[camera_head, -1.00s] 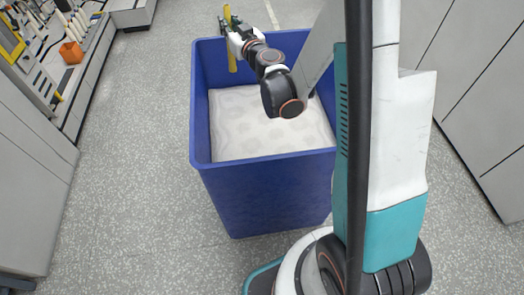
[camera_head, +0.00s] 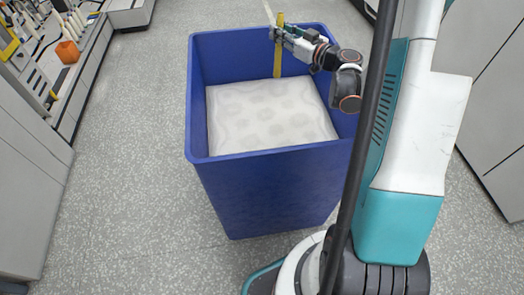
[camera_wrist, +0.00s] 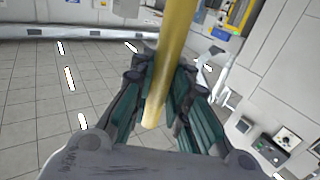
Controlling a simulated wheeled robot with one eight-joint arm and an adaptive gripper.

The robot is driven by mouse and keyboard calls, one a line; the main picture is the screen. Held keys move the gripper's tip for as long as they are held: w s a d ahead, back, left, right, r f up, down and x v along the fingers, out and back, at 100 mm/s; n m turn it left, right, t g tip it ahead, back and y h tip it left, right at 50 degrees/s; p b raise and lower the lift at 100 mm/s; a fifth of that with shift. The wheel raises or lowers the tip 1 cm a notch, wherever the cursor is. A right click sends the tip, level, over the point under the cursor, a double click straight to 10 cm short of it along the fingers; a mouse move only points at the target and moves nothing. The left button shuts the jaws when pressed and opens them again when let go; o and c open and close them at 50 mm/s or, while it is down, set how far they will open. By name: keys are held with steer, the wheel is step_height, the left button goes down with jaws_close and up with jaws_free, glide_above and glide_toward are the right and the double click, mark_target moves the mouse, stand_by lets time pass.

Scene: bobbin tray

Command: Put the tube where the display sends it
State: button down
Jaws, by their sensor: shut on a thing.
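A yellow tube (camera_head: 278,60) stands upright in my gripper (camera_head: 277,36), which is shut around its upper part. The tube is over the back part of a blue bin (camera_head: 265,190), inside its rim in the head view. In the wrist view the yellow tube (camera_wrist: 167,60) runs between the dark green fingers of my gripper (camera_wrist: 160,95). I cannot tell whether the tube's lower end touches the white padded bottom (camera_head: 270,115) of the bin. No readable display shows.
A bench at the left holds an orange container (camera_head: 67,51), a yellow-framed item (camera_head: 8,45) and several pale upright pieces. Grey cabinets stand at both sides. The speckled floor (camera_head: 120,150) left of the bin is clear.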

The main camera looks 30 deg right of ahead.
mark_target(281, 46)
steer(key=shift+f+b, duration=1.3)
steer(key=shift+f, duration=1.05)
steer(key=c, duration=1.5)
jaws_free()
steer(key=shift+o, duration=0.2)
steer(key=v, duration=1.2)
steer(key=shift+w, duration=0.1)
